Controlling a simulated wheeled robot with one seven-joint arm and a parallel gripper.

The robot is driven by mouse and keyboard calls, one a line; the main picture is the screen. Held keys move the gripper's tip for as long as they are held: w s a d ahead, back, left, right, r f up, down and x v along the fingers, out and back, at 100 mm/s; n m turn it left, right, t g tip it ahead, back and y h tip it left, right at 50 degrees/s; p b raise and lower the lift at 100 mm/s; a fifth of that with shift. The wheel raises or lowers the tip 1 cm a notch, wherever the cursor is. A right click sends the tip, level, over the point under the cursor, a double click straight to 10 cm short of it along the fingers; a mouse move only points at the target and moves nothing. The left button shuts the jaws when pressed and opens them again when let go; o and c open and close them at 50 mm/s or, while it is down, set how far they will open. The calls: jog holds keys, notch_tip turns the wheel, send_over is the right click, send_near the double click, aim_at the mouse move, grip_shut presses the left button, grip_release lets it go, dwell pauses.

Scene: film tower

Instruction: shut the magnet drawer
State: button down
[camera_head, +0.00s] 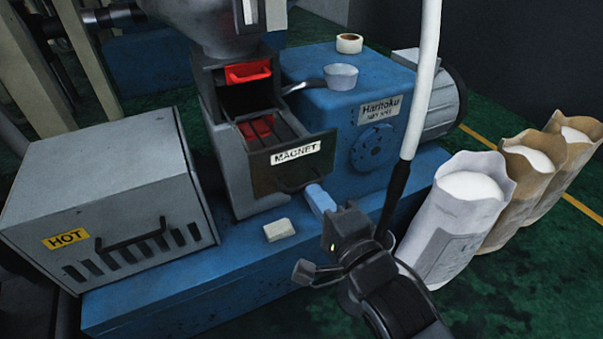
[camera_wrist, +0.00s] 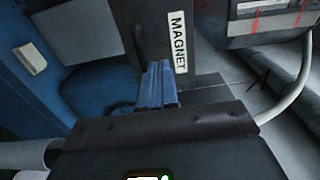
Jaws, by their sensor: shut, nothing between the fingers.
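The magnet drawer (camera_head: 262,172) is pulled out of the grey housing under the hopper. Its dark front carries a white MAGNET label and a handle low down, and bars and something red show inside. In the wrist view its front (camera_wrist: 153,25) fills the upper middle, label turned sideways. My gripper (camera_head: 313,190) is just in front of the drawer's lower right, by the handle. Its blue fingers (camera_wrist: 158,68) are shut and empty, pointing at the drawer front. I cannot tell whether they touch it.
A grey box marked HOT (camera_head: 100,190) stands left. A blue motor housing (camera_head: 350,110) with a scoop (camera_head: 340,77) and tape roll (camera_head: 349,43) is behind right. A pale block (camera_head: 279,230) lies on the blue base. Filled sacks (camera_head: 460,210) stand right. A red-handled slot (camera_head: 248,73) sits above the drawer.

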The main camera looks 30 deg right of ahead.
aim_at(293, 166)
jog(key=w, duration=0.6)
jog(key=shift+w+p, duration=0.3)
jog(key=shift+p, duration=0.1)
